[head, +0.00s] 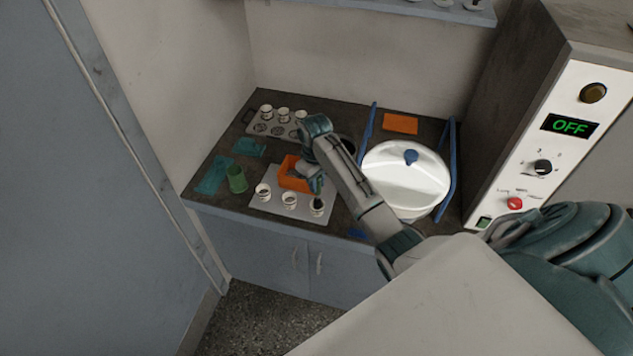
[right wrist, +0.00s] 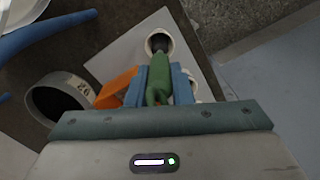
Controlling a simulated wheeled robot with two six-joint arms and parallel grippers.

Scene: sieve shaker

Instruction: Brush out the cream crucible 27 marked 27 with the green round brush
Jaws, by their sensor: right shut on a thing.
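My right gripper (head: 313,184) is shut on the green round brush (right wrist: 158,85), whose green handle sits between the blue fingers in the right wrist view. The brush points down, and its dark head (head: 317,205) is at the mouth of a cream crucible (head: 317,211), at the right end of a row of three on a pale grey plate (head: 270,207). This crucible also shows in the right wrist view (right wrist: 173,42), with the dark head inside its rim. I cannot read its number. The other two crucibles stand to its left. My left gripper is not in view.
An orange bin (head: 291,178) stands right behind the row. A green cup (head: 237,180) is at left. A rack (head: 258,121) with more crucibles stands behind. A white round lid (head: 400,180) between blue rails is at right, beside the OFF panel (head: 565,130).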

